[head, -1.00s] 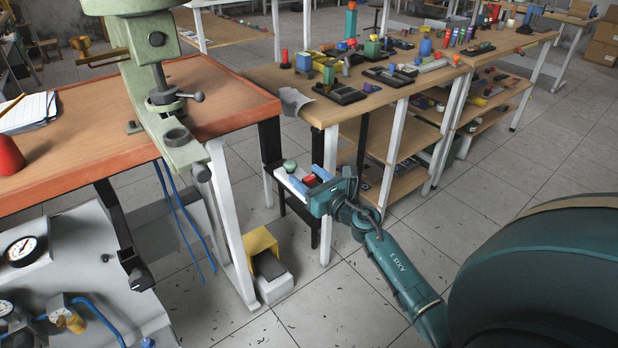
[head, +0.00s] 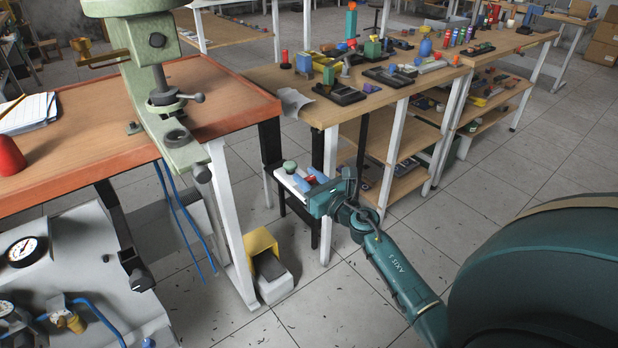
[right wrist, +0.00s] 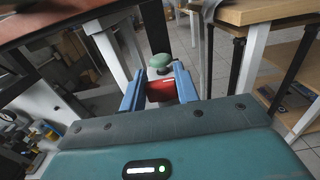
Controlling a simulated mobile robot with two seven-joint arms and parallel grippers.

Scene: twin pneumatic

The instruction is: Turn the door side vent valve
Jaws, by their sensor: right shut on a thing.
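My right gripper (head: 304,183) is shut on a red piece (right wrist: 161,91), held between its two blue fingers in the right wrist view. A green rounded knob (right wrist: 159,62) sits just beyond the fingertips; it also shows in the head view (head: 289,165). I cannot tell whether the knob and the red piece are joined. A brass-coloured valve fitting (head: 76,323) with blue tubing is on the grey machine (head: 105,310) at lower left, well apart from my right gripper. I cannot tell which part is the door side vent valve. My left gripper is not in view.
A green press (head: 150,85) stands on the orange-topped bench (head: 228,100) at left. A wooden bench (head: 268,78) crowded with small parts is behind the gripper. A yellow foot pedal (head: 261,243) stands on the floor. The tiled floor at centre right is free.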

